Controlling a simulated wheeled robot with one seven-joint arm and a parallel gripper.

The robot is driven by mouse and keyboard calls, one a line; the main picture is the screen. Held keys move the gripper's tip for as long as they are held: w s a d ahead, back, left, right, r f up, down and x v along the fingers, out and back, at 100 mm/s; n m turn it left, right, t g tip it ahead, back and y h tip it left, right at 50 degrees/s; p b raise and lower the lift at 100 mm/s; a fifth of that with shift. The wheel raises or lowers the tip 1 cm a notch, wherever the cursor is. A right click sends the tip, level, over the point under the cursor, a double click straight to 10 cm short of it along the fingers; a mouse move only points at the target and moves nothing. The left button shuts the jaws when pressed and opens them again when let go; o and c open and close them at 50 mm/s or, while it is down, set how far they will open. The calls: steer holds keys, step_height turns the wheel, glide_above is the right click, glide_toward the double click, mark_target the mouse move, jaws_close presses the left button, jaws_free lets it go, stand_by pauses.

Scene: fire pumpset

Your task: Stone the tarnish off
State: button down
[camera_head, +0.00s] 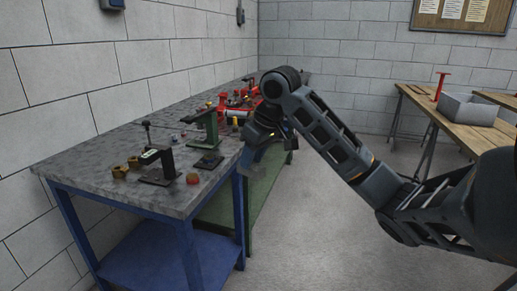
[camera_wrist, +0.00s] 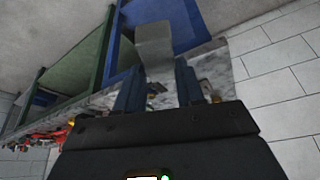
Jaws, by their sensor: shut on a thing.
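My gripper (camera_wrist: 158,78) is shut on a plain grey block (camera_wrist: 154,42), which stands out beyond the blue fingers in the wrist view. I cannot tell for sure that the block is the stone. Which surface is tarnished cannot be made out.
A black stand (camera_head: 157,165), a green stand (camera_head: 207,128) and a dark flat plate (camera_head: 208,161) stand on the bench. Red pump parts (camera_head: 240,100) crowd its far end. A wooden table (camera_head: 450,120) with a grey bin (camera_head: 470,109) stands at right. The floor between is clear.

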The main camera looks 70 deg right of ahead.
steer(key=w+a+f+n, duration=0.1)
steer(key=w+a+f, duration=0.2)
steer(key=a+f, duration=0.5)
steer(key=w+a+f+n, duration=0.1)
steer(key=w+a+f, duration=0.3)
steer(key=a+f, duration=0.5)
steer(key=w+a+f+n+y, duration=0.1)
steer(key=w+a+f, duration=0.3)
steer(key=a, duration=1.5)
step_height(320, 180, down, 4)
steer(key=shift+w+a+f, duration=0.15)
steer(key=shift+w+f, duration=0.05)
